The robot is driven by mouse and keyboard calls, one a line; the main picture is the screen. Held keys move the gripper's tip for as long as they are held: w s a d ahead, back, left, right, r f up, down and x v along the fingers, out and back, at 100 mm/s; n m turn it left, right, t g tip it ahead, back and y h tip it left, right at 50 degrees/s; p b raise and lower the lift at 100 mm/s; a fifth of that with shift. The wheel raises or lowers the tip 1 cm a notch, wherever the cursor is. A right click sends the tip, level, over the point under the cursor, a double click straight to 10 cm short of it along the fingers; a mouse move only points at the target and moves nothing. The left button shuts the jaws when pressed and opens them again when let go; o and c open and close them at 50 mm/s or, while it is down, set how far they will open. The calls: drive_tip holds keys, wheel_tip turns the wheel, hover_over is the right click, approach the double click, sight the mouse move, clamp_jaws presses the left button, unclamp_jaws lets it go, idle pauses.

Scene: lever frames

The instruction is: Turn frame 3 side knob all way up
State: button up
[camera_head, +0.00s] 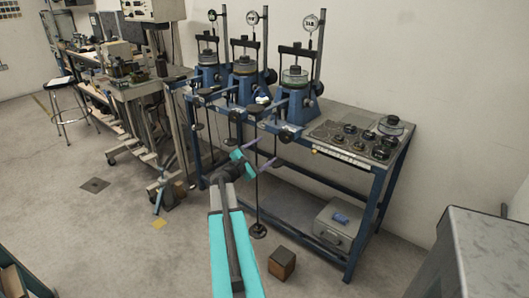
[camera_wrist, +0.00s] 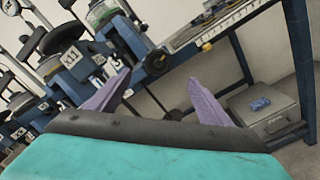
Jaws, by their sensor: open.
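Three blue lever frames stand in a row on the bench. I take the rightmost one (camera_head: 297,103), with a glass pot and dial on top, as frame 3; its number is not readable. A dark round knob (camera_head: 318,88) sits at its right side, and another dark round part (camera_head: 286,135) is low at its front. In the wrist view a dark round part (camera_wrist: 157,63) shows beyond and between the fingers. I cannot tell which knob it is. My gripper (camera_head: 260,154) is open and empty, in front of and below this frame. Its purple fingers also show in the wrist view (camera_wrist: 155,98).
Weights hang on rods below the bench, close to my gripper. Black discs (camera_head: 382,152) lie on the bench's right part. A grey box (camera_head: 337,225) sits on the lower shelf. A brown block (camera_head: 282,262) is on the floor. The floor at left is mostly clear.

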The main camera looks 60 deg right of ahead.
drive_tip(key=w+a+f+m+t+y, duration=0.1)
drive_tip(key=w+a+f+y, duration=0.2)
drive_tip(key=a+f, duration=0.85)
drive_tip(key=w+a+f+m+t+y, duration=0.1)
drive_tip(key=w+a+f+y, duration=0.2)
drive_tip(key=a+f, duration=0.85)
drive_tip(key=w+a+f+m+y, duration=0.1)
drive_tip(key=w+a+f+y, duration=0.2)
drive_tip(key=a+f, duration=0.8)
drive_tip(key=s+a+f+m+y, duration=0.1)
drive_tip(key=s+a+f, duration=0.15)
drive_tip(key=a, duration=0.55)
drive_tip(key=s+a+f+y, duration=0.1)
drive_tip(key=a+f+y, duration=0.1)
drive_tip(key=a+f, duration=0.35)
drive_tip(key=s+a+f+m+y, duration=0.1)
drive_tip(key=s+a, duration=0.1)
drive_tip(key=a, duration=0.7)
drive_tip(key=s+a+f+g+y, duration=0.1)
drive_tip(key=s+a+f+y, duration=0.1)
drive_tip(key=s+a, duration=0.3)
drive_tip(key=s+a+f+m+g+y, duration=0.1)
drive_tip(key=s+a, duration=0.5)
drive_tip(key=a, duration=0.7)
drive_tip(key=shift+s+a+f+g+y, duration=0.25)
drive_tip(key=shift+a+f+g+y, duration=0.15)
drive_tip(key=shift+f+y, duration=0.25)
drive_tip(key=c, duration=1)
drive_tip(key=shift+a, duration=0.1)
drive_tip(key=shift+c, duration=0.3)
